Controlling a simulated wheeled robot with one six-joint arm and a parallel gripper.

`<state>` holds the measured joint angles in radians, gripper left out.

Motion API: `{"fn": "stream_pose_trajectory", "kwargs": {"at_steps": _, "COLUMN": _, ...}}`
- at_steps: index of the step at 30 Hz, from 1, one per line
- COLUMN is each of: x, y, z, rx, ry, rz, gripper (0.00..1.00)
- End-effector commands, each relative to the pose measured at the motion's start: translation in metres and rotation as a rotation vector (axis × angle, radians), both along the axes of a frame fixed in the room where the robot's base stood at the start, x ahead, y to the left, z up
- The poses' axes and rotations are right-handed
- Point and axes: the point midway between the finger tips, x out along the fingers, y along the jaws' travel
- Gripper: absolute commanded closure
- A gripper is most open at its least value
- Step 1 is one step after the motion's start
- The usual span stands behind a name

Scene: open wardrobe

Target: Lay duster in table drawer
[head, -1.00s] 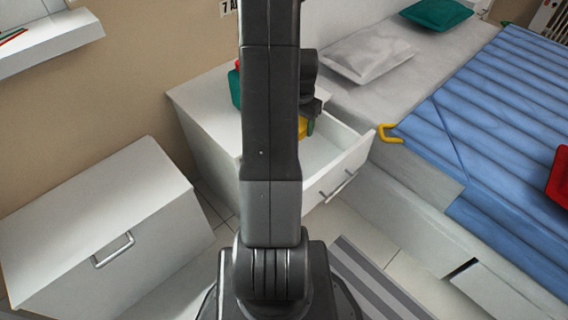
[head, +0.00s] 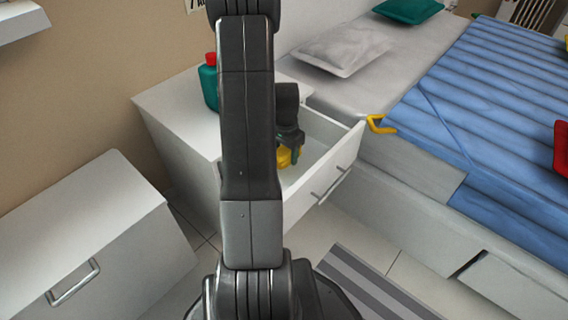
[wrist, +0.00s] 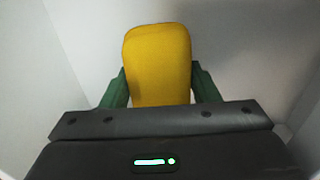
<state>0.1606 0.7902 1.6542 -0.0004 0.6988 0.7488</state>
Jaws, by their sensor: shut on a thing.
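The duster (wrist: 158,62) is a yellow block with rounded corners, held between the two green fingers of my gripper (wrist: 160,88) in the wrist view. In the head view, my gripper (head: 293,158) points down into the open table drawer (head: 340,157), with the yellow duster (head: 283,157) at its tip. My arm hides part of the drawer and the duster. The drawer's white walls surround the duster in the wrist view. I cannot tell whether the duster touches the drawer floor.
A green bottle with a red cap (head: 209,84) stands on the white bedside table (head: 172,103). A yellow hook-shaped thing (head: 380,124) lies at the bed's edge beside the drawer. The bed (head: 480,100) is to the right, a white cabinet (head: 90,235) to the left.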

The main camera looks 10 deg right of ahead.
Motion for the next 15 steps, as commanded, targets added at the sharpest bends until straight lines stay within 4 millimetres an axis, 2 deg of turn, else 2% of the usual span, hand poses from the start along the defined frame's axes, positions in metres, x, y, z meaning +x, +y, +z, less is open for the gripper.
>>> {"fn": "stream_pose_trajectory", "kwargs": {"at_steps": 8, "x": 0.000, "y": 0.000, "z": -0.037, "rx": 0.000, "ry": 0.000, "rz": 0.001, "gripper": 0.70}}
{"fn": "stream_pose_trajectory", "kwargs": {"at_steps": 15, "x": 0.000, "y": 0.000, "z": -0.037, "rx": -0.001, "ry": -0.002, "rz": 0.001, "gripper": 0.70}}
